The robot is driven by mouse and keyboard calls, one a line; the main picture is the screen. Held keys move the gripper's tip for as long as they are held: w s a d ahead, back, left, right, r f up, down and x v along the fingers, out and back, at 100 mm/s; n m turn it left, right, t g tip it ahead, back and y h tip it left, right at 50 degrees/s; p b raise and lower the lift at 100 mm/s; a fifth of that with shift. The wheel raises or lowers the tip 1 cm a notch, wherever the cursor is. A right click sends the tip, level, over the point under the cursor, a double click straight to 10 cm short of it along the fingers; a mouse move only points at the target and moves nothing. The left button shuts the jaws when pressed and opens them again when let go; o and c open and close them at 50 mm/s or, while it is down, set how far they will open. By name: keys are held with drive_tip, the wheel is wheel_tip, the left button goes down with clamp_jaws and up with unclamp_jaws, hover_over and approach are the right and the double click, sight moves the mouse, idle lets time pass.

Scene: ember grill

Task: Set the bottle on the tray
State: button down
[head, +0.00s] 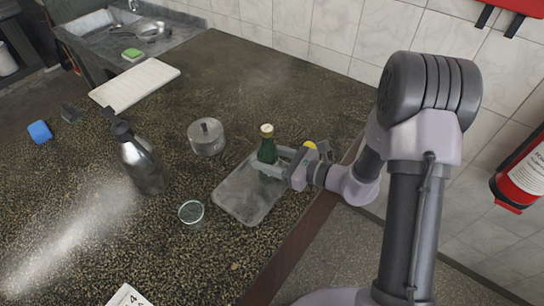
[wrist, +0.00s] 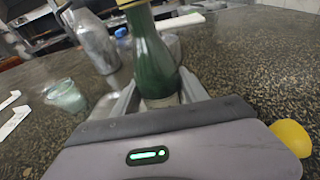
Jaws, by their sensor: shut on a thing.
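The green bottle (head: 267,150) with a pale cap stands upright at the back right part of the clear tray (head: 236,207). From these views I cannot tell whether its base touches the tray. My gripper (head: 271,164) reaches in from the right, low over the tray, and is shut on the bottle. In the wrist view the bottle (wrist: 150,55) rises between the two fingers (wrist: 158,98), and its lower end is hidden behind the gripper body.
A grey metal bottle (head: 143,160), a lidded pot (head: 206,137) and a small glass (head: 191,212) stand left of the tray. A yellow object (head: 310,145) lies right of the bottle, partly behind my gripper. A white board (head: 135,84) lies farther back.

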drive_tip(key=shift+s+a+r, duration=0.1)
drive_tip(key=shift+s+a, duration=0.05)
drive_tip(key=shift+a, duration=0.15)
drive_tip(key=shift+f, duration=0.2)
drive_tip(key=c, duration=0.6)
unclamp_jaws()
drive_tip(key=shift+r, duration=0.1)
drive_tip(key=shift+d, duration=0.1)
